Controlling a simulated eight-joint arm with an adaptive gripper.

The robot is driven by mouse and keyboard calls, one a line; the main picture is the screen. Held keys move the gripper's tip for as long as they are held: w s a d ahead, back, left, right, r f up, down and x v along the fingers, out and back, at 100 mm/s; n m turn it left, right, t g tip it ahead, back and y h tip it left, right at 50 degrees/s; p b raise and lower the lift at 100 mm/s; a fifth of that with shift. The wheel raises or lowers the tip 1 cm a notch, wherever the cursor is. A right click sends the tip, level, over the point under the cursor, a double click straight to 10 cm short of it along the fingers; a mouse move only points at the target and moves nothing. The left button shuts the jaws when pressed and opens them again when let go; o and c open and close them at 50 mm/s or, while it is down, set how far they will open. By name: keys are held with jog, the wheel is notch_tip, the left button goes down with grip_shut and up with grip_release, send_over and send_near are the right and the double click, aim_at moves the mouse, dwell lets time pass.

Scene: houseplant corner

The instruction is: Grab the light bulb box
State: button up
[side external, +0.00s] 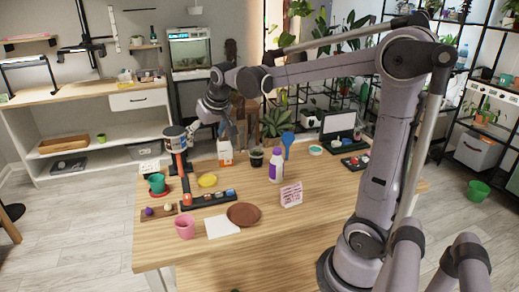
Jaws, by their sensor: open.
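A small white and orange box (226,156), which looks like the light bulb box, stands upright toward the back of the wooden table (270,240). My gripper (227,136) points down just above the box, with its fingers apart. The fingertips are close to the box top. I cannot tell from this view whether they touch it or straddle it. Print on the box is too small to read.
A dark plant pot (256,157) and a purple bottle (275,166) stand right of the box. A yellow lemon-like object (208,180) lies in front. An orange-handled item with a can-shaped top (177,148) rises at left.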

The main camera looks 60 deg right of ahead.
jog(key=w+d+f+m+g, duration=0.1)
jog(key=w+d+f, duration=0.15)
jog(key=d, duration=0.35)
jog(key=w+d+f+m, duration=0.2)
jog(key=w+d, duration=0.2)
jog(key=d, duration=0.1)
jog(key=m+g+h, duration=0.1)
jog(key=m+g, duration=0.1)
send_over(225, 149)
notch_tip(225, 149, down, 7)
jog(key=shift+x, duration=5.1)
jog(key=c, duration=1.2)
